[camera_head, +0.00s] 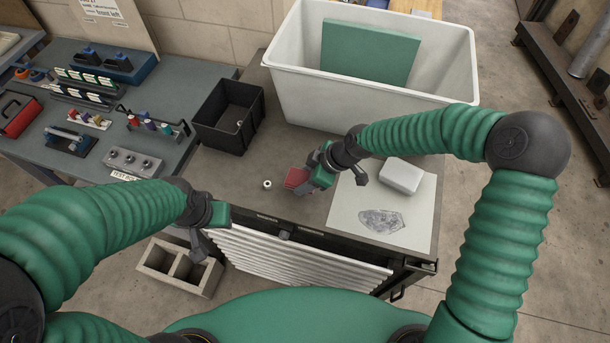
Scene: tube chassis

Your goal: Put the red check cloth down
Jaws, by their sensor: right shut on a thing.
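The red check cloth (296,178) shows as a small folded red piece at the tip of my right gripper (305,180). The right gripper is shut on it, over the grey bench top near the left edge of a white sheet. I cannot tell whether the cloth touches the bench. Its check pattern is too small to make out. My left gripper (213,226) hangs in front of the bench's left front corner, with no object visible in it. Its fingertips do not show clearly enough to tell open from shut.
A small white roll (267,184) stands just left of the cloth. A white block (401,176) lies on the white sheet (420,225), which has a grey smudge. A black bin (212,133) and a large white tub (300,85) stand behind. Bare bench shows around the roll.

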